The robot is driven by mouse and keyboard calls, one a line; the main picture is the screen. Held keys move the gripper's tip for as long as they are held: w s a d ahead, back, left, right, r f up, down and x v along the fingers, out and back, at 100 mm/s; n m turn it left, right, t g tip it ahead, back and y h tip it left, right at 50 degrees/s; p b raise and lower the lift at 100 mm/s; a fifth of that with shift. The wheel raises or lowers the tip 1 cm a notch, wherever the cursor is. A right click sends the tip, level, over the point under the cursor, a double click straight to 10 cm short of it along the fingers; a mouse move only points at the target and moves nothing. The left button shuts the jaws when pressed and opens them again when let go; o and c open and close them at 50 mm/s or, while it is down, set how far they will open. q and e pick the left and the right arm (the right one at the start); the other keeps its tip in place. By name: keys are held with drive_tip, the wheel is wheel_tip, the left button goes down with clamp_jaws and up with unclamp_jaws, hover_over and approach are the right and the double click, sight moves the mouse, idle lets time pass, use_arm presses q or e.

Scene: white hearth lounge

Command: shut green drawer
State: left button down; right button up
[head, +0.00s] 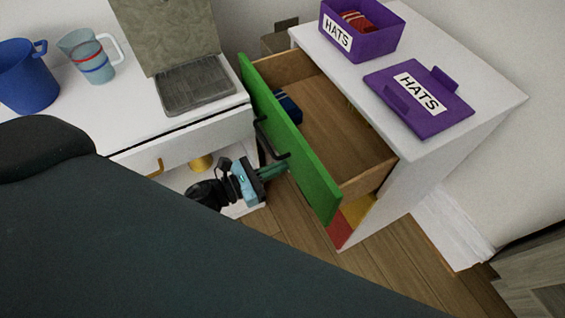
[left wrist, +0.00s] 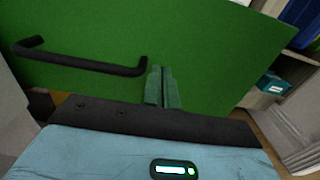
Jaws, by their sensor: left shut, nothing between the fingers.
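The green drawer (head: 300,150) is pulled well out of the white cabinet (head: 405,190), and its wooden inside shows with a dark blue item (head: 288,106) near the far end. A black bar handle (head: 268,140) is on its green front; the handle also shows in the left wrist view (left wrist: 85,62). My left gripper (head: 284,164) is shut and empty in front of the green front, just below and beside the handle. In the left wrist view its fingertips (left wrist: 160,72) are close to the green panel, right of the handle's end; I cannot tell whether they touch. My right gripper is not in view.
On the cabinet top are a purple HATS box (head: 362,38) and its purple lid (head: 418,100). Wooden floor (head: 300,230) shows below the drawer.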

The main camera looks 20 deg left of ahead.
use_arm(q)
drive_tip(key=shift+x, duration=0.9)
drive_tip(key=b+x, duration=0.5)
drive_tip(key=x, duration=1)
drive_tip(key=shift+w+d, duration=0.35)
drive_tip(key=shift+w, duration=0.05)
drive_tip(key=shift+r, duration=0.15)
drive_tip(key=shift+w+r, duration=0.1)
drive_tip(key=shift+r, duration=0.05)
